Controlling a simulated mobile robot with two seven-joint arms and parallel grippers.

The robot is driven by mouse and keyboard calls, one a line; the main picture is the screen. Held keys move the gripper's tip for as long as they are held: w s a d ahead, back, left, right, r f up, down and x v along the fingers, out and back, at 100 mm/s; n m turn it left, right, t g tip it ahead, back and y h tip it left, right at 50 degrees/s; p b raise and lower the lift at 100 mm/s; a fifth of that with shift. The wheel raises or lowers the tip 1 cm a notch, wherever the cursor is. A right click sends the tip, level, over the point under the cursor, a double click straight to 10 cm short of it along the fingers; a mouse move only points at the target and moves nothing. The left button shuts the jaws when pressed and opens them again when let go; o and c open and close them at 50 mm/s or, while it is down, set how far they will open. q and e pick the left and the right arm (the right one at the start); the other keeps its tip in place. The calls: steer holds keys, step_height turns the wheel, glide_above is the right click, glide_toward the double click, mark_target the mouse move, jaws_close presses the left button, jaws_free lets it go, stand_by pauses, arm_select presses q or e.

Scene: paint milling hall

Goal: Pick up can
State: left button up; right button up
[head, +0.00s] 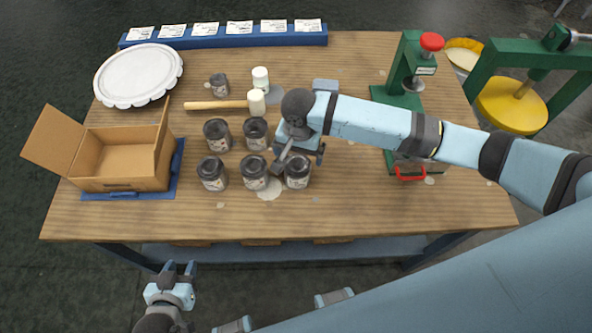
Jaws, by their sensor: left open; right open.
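Several dark-lidded cans with labels stand upright on the wooden table, including a front-left can (212,174), a front-middle can (254,173), a front-right can (297,172), two behind them (217,135) (256,133), and a smaller one (219,84) further back. My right gripper (296,160) is open, its fingers reaching down at the front-right can. The gripper partly hides that can's rear side, and I cannot tell whether they touch. My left gripper (180,268) is open and empty, in front of the table's near edge.
An open cardboard box (125,184) is at the left on a blue mat. A green press (402,85) stands right. The table's front strip (380,217) is clear.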

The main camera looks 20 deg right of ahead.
mark_target(297, 165)
step_height(297, 165, down, 9)
steer(key=shift+a+r+p, duration=0.1)
steer(key=shift+a+p, duration=0.05)
steer(key=shift+p, duration=0.15)
steer(key=c, duration=1.1)
steer(key=shift+r, duration=0.1)
